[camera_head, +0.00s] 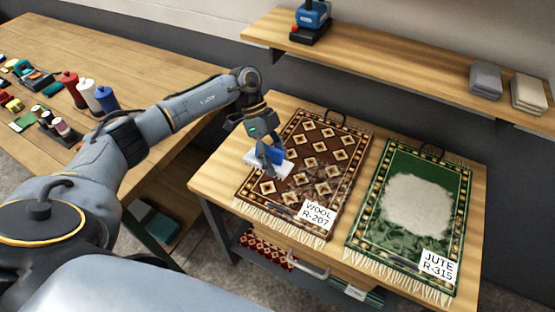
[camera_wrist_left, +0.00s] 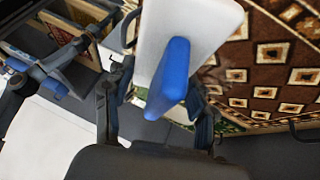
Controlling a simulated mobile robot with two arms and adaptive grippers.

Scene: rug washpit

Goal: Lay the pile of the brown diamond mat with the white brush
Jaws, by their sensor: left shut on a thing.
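The brown diamond mat (camera_head: 331,160) lies flat on the wooden table, with a fringe at its near end and a white label reading WOOL R-207 (camera_head: 316,214). Its pile has uneven, darker blotched patches in the middle. My left gripper (camera_head: 268,160) is shut on the blue handle of the white brush (camera_head: 258,167), over the mat's left edge. In the left wrist view the brush's white back (camera_wrist_left: 190,25) and blue handle (camera_wrist_left: 170,75) sit between the fingers; its underside is hidden. I cannot tell whether it touches the mat. My right gripper is not in view.
A green mat (camera_head: 399,250) labelled JUTE R-315 with a large pale patch lies to the right. A shelf (camera_head: 400,66) runs above the table's back. A side table (camera_head: 150,62) with spools stands left. Folded rugs (camera_head: 265,250) lie under the table.

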